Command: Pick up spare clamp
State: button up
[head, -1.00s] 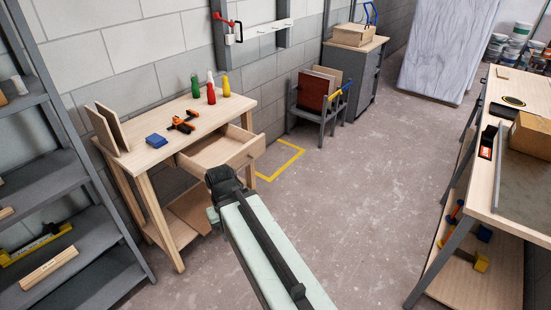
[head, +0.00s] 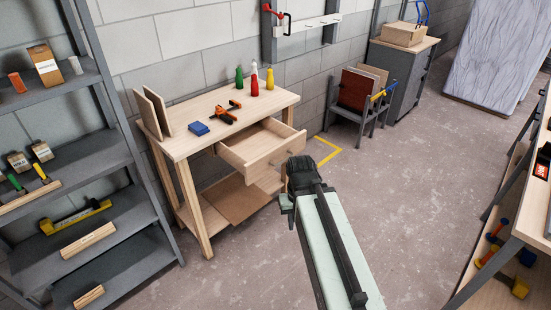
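An orange and black clamp (head: 227,112) lies on the top of the wooden table (head: 190,145) by the wall. A red clamp (head: 276,15) hangs on the grey wall rack at the top; I cannot tell which of the two is the spare. My gripper (head: 290,190) is in front of the table's open drawer (head: 262,148), apart from both clamps and nearer to me. My arm hides much of it, and its fingers cannot be made out.
A blue block (head: 199,128), two leaning boards (head: 157,112) and several coloured bottles (head: 254,86) stand on the table. The drawer juts out at the front. Shelves (head: 75,150) stand left, a workbench (head: 530,225) right. The floor between is clear.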

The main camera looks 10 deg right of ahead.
aim_at(224, 114)
jog(key=z, duration=1.25)
jog(key=i, duration=5.1)
jog(key=u, duration=3.55)
